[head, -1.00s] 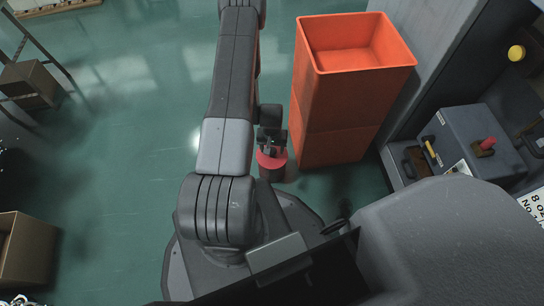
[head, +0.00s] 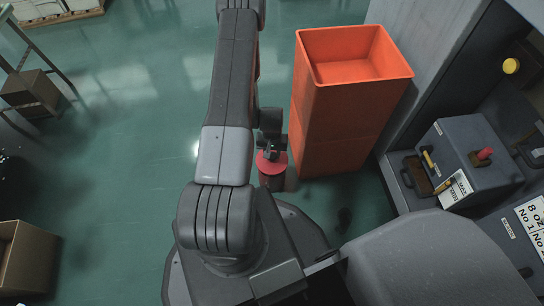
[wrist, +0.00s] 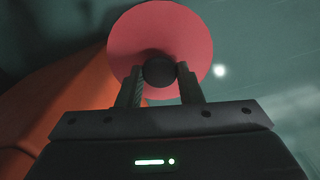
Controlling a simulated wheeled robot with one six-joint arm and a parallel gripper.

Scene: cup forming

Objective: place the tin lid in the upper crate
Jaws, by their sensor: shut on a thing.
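The tin lid (head: 265,163) is a red disc with a dark knob; in the wrist view its face (wrist: 185,35) fills the top middle. My gripper (wrist: 160,72) is shut on the knob, one finger on each side. The upper crate (head: 350,92) is orange, open-topped and looks empty, stacked on a lower orange crate (head: 325,155). The lid is held just left of the stack, well below the upper crate's rim. A dark red round body (head: 271,184) shows under the lid; I cannot tell whether they touch.
A grey machine with a grey box (head: 465,150) stands right of the crates. A cardboard box (head: 22,255) is at lower left, and another (head: 30,90) sits under a stand at upper left. Green floor (head: 130,170) left of my arm is clear.

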